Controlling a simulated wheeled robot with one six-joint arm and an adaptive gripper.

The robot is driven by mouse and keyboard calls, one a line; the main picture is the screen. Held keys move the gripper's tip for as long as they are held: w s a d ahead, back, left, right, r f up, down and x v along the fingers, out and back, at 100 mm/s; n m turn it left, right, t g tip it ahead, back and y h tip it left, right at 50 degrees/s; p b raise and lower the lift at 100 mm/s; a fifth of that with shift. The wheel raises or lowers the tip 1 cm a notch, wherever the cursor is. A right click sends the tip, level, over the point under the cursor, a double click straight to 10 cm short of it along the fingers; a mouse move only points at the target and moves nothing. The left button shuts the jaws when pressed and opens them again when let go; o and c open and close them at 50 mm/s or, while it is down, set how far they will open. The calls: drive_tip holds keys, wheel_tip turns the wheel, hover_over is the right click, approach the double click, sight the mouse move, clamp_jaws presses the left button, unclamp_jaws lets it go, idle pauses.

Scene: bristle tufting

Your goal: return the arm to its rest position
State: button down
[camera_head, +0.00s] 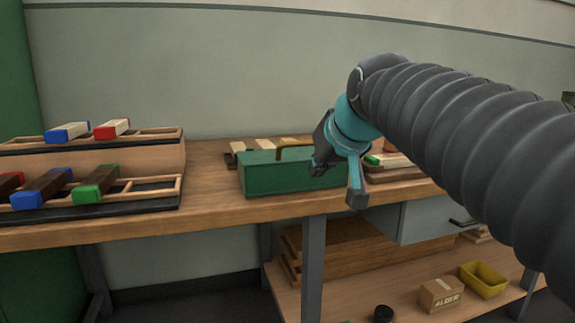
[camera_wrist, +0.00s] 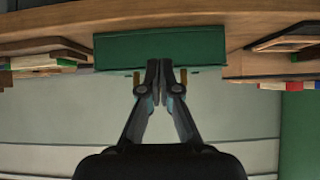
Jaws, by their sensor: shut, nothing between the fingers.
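My gripper (camera_head: 338,183) hangs in front of the bench, beside the right part of a green box (camera_head: 272,176) with a brass handle (camera_head: 295,147). My dark ribbed arm reaches in from the right edge of the head view. In the wrist view my gripper (camera_wrist: 159,66) has its fingertips together with nothing between them. The green box (camera_wrist: 120,52) shows behind the fingertips there, and the wrist picture looks upside down. I cannot tell the gap between the fingers and the box.
A wooden bench (camera_head: 215,210) bears a two-tier rack (camera_head: 160,158) at left with several colour-ended blocks. Boards (camera_head: 395,172) lie right of the box. The lower shelf holds a yellow bin (camera_head: 484,281) and a carton (camera_head: 440,296). Wall space above the bench is clear.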

drive_tip(key=s+d+f+m+g+h+p, duration=0.1)
drive_tip(key=s+d+f+g+p, duration=0.1)
drive_tip(key=s+f, duration=0.8)
drive_tip(key=s+d+f+m+g+h+p, duration=0.1)
drive_tip(key=s+d+f+p, duration=0.3)
drive_tip(key=s+f, duration=0.6)
drive_tip(key=shift+s+d+g+p, duration=0.35)
drive_tip(key=shift+s+g+p, duration=0.3)
drive_tip(key=shift+g+p, duration=0.1)
drive_tip(key=c, duration=1.9)
unclamp_jaws()
